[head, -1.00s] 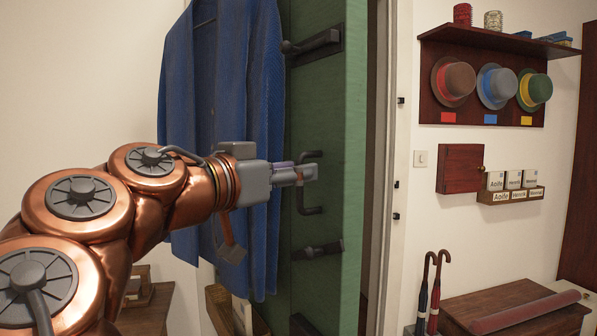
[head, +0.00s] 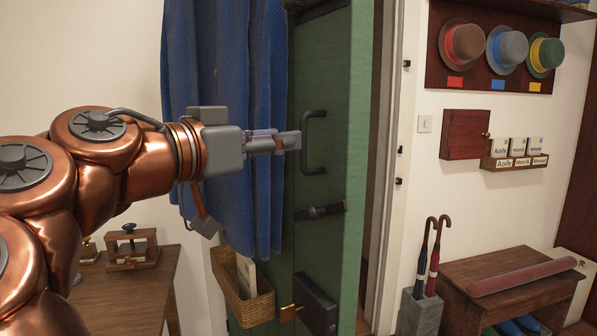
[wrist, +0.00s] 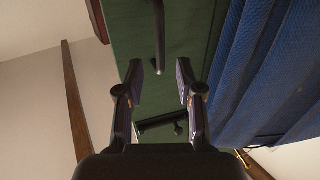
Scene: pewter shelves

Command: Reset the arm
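My copper arm reaches in from the left in the head view. My gripper (head: 288,142) is beside the dark pull handle (head: 312,142) on the green door (head: 345,130). In the wrist view my gripper (wrist: 160,80) has its two fingers spread apart with nothing between the tips. The handle (wrist: 159,40) shows beyond the fingertips there, apart from them. From the head view I cannot tell the exact gap between fingertips and handle.
A basket (head: 240,290) and a lock box (head: 316,303) sit low on the door. At right are hats (head: 507,52), umbrellas (head: 432,262) and a bench (head: 515,290). A wooden table (head: 125,290) stands lower left.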

